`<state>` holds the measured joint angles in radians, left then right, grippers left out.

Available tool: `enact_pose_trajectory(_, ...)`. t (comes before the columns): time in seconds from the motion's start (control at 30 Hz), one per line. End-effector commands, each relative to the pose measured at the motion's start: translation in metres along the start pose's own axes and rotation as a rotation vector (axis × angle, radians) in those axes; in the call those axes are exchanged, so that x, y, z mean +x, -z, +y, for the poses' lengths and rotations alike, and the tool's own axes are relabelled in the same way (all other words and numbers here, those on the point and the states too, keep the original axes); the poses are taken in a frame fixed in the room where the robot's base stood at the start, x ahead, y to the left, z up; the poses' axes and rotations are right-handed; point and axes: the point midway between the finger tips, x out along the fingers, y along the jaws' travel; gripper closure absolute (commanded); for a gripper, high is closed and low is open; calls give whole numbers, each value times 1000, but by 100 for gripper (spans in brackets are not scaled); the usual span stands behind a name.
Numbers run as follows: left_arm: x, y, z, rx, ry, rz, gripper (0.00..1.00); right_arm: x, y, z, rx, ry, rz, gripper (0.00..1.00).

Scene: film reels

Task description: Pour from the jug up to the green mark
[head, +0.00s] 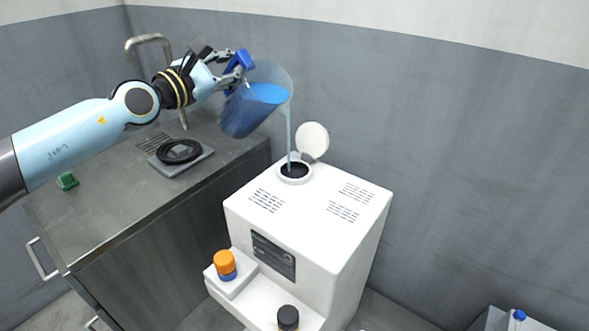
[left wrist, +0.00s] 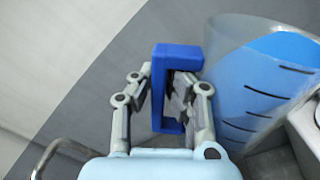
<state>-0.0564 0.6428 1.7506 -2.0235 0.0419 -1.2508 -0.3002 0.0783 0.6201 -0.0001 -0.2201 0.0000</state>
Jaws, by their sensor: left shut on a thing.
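My left gripper (head: 232,72) is shut on the blue handle (left wrist: 162,52) of a clear jug (head: 283,72) holding blue liquid (head: 247,112). The jug is tilted to the right above the white machine (head: 345,230). A thin pale blue stream (head: 289,135) runs from its lip down to the round filler opening (head: 294,171) on the machine's top. The opening's round white lid (head: 312,141) stands open behind it. The left wrist view shows dark level lines on the jug's wall. I cannot make out a green mark. My right gripper is not in view.
A grey counter (head: 110,215) at left holds a black ring on a grey plate (head: 180,155), a small green object (head: 67,181) and a tap (head: 150,39). Orange-topped (head: 225,263) and black-topped (head: 288,317) items stand at the machine's front. A wall is close behind.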

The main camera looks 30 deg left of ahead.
Motion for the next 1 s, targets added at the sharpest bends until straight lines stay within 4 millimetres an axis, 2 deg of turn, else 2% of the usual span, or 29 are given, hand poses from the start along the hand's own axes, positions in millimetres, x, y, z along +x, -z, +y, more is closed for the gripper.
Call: enact_pose_trajectory(1.0,0,-5,-1,61,-6,-9,100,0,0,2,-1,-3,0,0)
